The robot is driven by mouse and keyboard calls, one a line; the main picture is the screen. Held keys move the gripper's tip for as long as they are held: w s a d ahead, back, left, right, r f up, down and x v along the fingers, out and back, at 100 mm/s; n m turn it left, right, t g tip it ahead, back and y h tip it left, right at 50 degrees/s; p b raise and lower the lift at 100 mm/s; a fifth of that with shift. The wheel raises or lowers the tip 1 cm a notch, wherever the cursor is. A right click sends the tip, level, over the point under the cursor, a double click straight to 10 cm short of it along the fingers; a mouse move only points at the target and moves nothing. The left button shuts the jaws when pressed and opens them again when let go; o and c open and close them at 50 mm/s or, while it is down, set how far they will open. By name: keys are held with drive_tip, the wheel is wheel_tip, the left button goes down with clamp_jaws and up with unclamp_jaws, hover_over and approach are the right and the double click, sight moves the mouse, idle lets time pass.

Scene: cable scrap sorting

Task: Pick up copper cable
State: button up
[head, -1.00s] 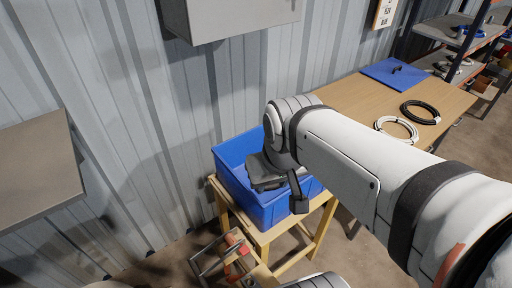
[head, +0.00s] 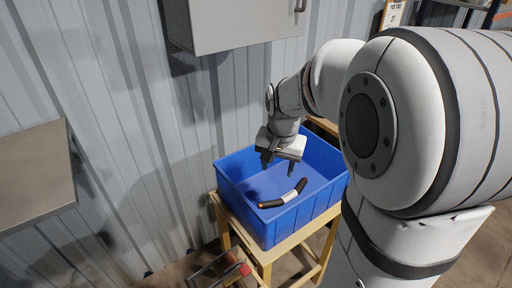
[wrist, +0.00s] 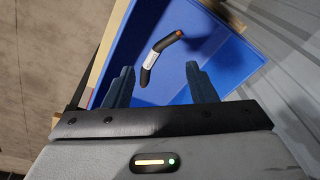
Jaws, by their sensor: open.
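The copper cable (head: 283,194) is a short, bent black piece with a white label and copper-coloured ends. It lies on the floor of the blue bin (head: 227,170). In the wrist view the cable (wrist: 151,62) shows beyond and between my two fingertips. My gripper (head: 276,169) is open and empty, pointing down over the bin. The fingers also show in the wrist view (wrist: 157,80), spread apart on either side of the cable's near end. The gripper is apart from the cable. The exact height above it is hard to tell.
The bin stands on a wooden stand (head: 262,252) close to the corrugated wall. A grey cabinet (head: 240,22) hangs on the wall above, and a grey panel (head: 35,172) juts in at left. A red-handled item (head: 238,264) is low beside the stand.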

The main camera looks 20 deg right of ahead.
drive_tip(key=w+d+f+m+g+b, duration=0.1)
drive_tip(key=w+d+f+m+b, duration=0.1)
drive_tip(key=w+d+f+m, duration=0.45)
drive_tip(key=b, duration=0.2)
hover_over(289, 194)
drive_tip(key=shift+g, duration=0.4)
wheel_tip(289, 194, down, 12)
drive_tip(key=shift+d+r, duration=0.1)
drive_tip(key=shift+r, duration=0.05)
drive_tip(key=shift+d+f+m, duration=0.1)
drive_tip(key=shift+f+m, duration=0.15)
drive_tip(key=shift+f, duration=0.1)
drive_tip(key=f+p, duration=0.1)
drive_tip(key=f, duration=0.6)
drive_tip(key=shift+a+f, duration=0.2)
drive_tip(key=shift+c, duration=0.4)
drive_tip(key=shift+w, duration=0.1)
clamp_jaws()
